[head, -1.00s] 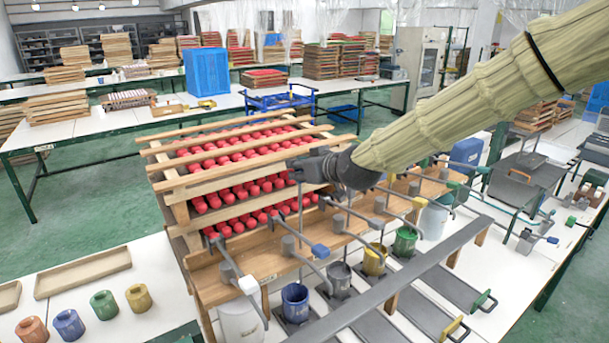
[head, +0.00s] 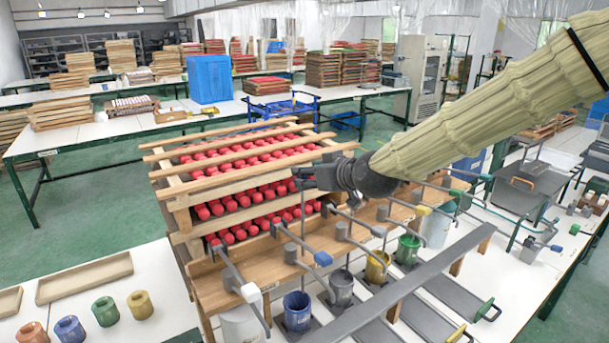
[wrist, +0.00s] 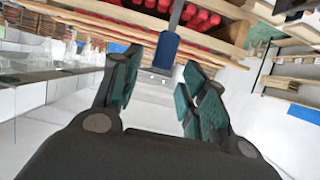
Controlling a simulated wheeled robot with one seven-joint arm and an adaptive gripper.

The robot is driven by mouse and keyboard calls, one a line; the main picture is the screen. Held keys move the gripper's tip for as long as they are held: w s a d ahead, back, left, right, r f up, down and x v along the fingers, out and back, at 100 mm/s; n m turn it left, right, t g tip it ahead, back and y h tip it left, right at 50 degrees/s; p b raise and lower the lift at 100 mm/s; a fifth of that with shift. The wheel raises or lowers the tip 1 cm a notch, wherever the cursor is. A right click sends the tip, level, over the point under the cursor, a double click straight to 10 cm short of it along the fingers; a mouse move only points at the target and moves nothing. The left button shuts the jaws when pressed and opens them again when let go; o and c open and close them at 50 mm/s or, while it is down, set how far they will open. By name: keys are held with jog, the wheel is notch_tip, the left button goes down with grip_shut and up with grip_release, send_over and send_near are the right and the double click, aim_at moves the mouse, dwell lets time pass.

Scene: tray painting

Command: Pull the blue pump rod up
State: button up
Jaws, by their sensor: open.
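The blue pump rod handle (head: 322,259) is a blue grip on the end of a grey lever on the wooden pump stand (head: 210,286). It sits above and to the right of the blue pot (head: 297,311). My gripper (head: 300,179) is above and behind the blue handle in the head view, apart from it. In the wrist view my gripper (wrist: 157,92) is open, with nothing between its fingertips. The blue handle (wrist: 165,50) shows beyond the fingers, roughly in line with the gap between them.
A rack of red pieces (head: 240,205) with wooden bars stands close behind the gripper. Neighbouring levers have a white handle (head: 250,292) and a yellow handle (head: 422,210). A long grey bar (head: 400,292) crosses in front of the pots. Coloured cups (head: 105,308) stand at the left.

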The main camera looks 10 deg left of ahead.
jog(key=v, duration=0.8)
jog(key=shift+s+d+r, duration=0.1)
jog(key=shift+d, duration=0.1)
